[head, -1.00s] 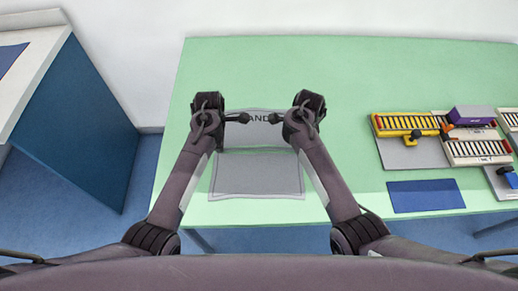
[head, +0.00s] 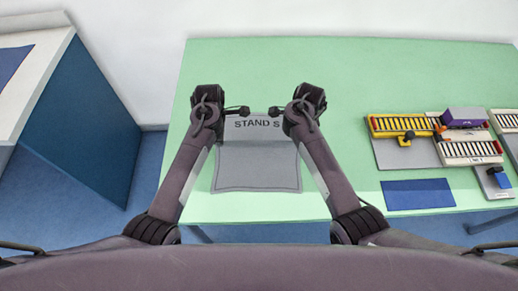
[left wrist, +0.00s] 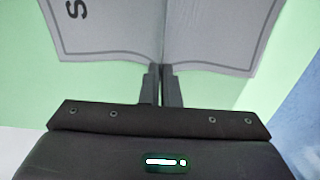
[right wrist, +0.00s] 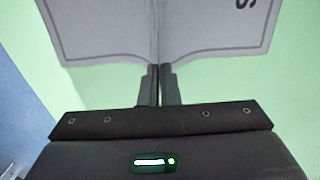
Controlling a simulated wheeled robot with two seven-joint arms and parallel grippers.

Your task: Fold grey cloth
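The grey cloth (head: 257,170) lies on the green table with dark lettering reading "STAND S" along its far part. A crease crosses it from left to right, and the near part lies spread toward me. In the left wrist view my left gripper (left wrist: 160,85) is shut on the cloth's left edge at the crease. In the right wrist view my right gripper (right wrist: 160,85) is shut on the right edge at the crease. A raised ridge runs from the fingers in both wrist views.
The green table (head: 340,80) is clear behind the cloth. To the right lie a blue mat (head: 418,194) and grey boards with a yellow crane model (head: 402,125), a white one (head: 470,149) and a purple block (head: 464,117). A blue-sided cabinet (head: 85,125) stands left.

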